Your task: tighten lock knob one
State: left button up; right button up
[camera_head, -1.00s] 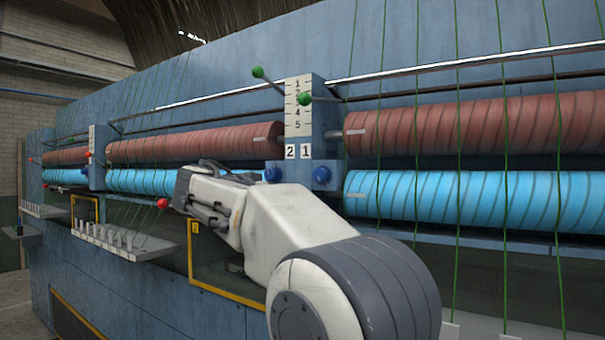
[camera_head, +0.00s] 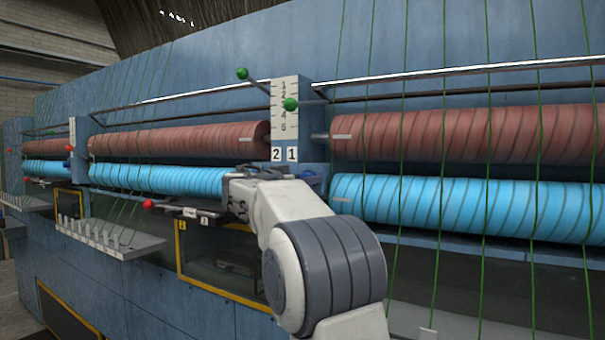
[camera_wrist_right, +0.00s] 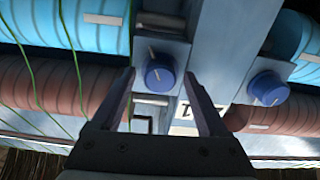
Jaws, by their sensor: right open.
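Lock knob one (camera_wrist_right: 160,73) is a blue round knob with a pale line on its face, on a grey bracket in the right wrist view. My right gripper (camera_wrist_right: 159,78) is open, its two dark fingers reaching to either side of this knob. I cannot tell whether they touch it. A second blue knob (camera_wrist_right: 268,88) sits to the right, outside the fingers. A "1" label (camera_wrist_right: 187,112) shows upside down, partly behind a finger. My left gripper is not in view.
Red rollers (camera_head: 470,134) and blue rollers (camera_head: 460,208) run along the blue machine on both sides of the scale column (camera_head: 284,105). Green threads hang in front. A green-tipped lever (camera_head: 265,88) sticks out above, and a red-tipped lever (camera_head: 148,204) lower left.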

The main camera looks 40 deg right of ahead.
grip_shut()
